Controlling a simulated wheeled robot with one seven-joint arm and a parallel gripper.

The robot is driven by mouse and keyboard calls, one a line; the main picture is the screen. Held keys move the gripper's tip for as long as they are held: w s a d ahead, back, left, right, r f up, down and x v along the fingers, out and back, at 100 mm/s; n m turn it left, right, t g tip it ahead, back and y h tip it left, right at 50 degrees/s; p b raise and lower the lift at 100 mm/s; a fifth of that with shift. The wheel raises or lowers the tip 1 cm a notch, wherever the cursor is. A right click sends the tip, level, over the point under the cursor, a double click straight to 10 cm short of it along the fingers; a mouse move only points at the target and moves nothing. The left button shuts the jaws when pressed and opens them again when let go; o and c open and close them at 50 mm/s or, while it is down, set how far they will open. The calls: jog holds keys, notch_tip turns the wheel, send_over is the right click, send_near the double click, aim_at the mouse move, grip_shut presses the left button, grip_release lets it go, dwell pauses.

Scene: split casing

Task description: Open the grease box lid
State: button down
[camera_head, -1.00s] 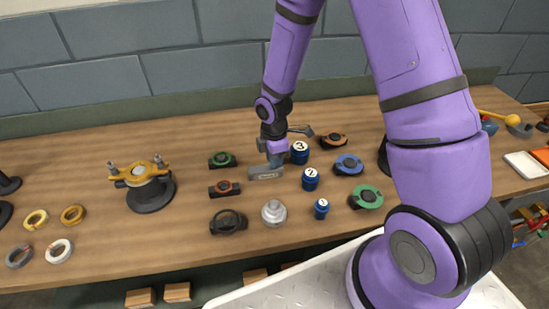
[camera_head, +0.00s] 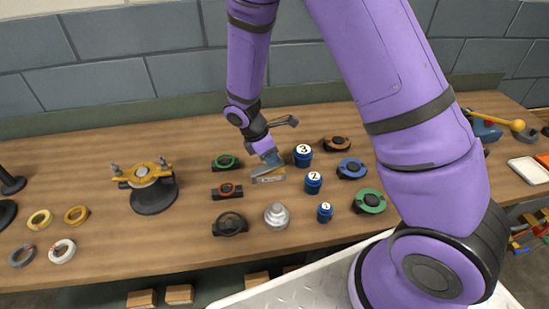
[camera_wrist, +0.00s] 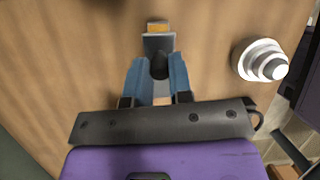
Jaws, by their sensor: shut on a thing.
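The grease box (camera_head: 268,180) is a small grey box with a pale label on its front, in the middle of the bench. My gripper (camera_head: 271,159) is over it, with its blue fingers on the lid (camera_head: 258,169), which looks tilted up from the box. In the wrist view my gripper (camera_wrist: 160,66) has its fingers shut on a dark part of the lid. A grey plate, seemingly the lid (camera_wrist: 159,42), shows past the fingertips, with an orange patch (camera_wrist: 158,28) beyond it. The fingers hide much of the box.
A silver stepped piece (camera_head: 277,215) stands in front of the box. Blue numbered cylinders (camera_head: 313,182) stand to the right. Dark mounts with coloured rings (camera_head: 227,190) lie to the left. A yellow-topped fixture (camera_head: 151,190) and loose rings (camera_head: 62,251) are farther left. Bare bench lies between.

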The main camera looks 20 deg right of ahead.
aim_at(258, 170)
jog(key=h, duration=0.1)
jog(key=a+h, duration=0.1)
jog(key=a+r, duration=0.1)
jog(key=shift+w+r+g+h, duration=0.1)
jog(key=shift+w+g+h, duration=0.2)
jog(key=shift+h, duration=0.1)
jog(key=a+h, duration=0.1)
jog(key=h, duration=0.1)
jog(key=shift+w+a+r+g+h, duration=0.15)
jog(key=shift+a+r+g+h, duration=0.15)
jog(key=shift+a+h, duration=0.1)
jog(key=shift+w+a+r+h, duration=0.15)
jog(key=shift+a+h, duration=0.6)
jog(key=shift+h, duration=0.35)
jog(key=shift+w+a+g+h, duration=0.15)
jog(key=shift+a+g+h, duration=0.35)
jog(key=shift+a+h, duration=0.65)
jog(key=shift+d, duration=0.2)
jog(key=c, duration=1)
grip_release()
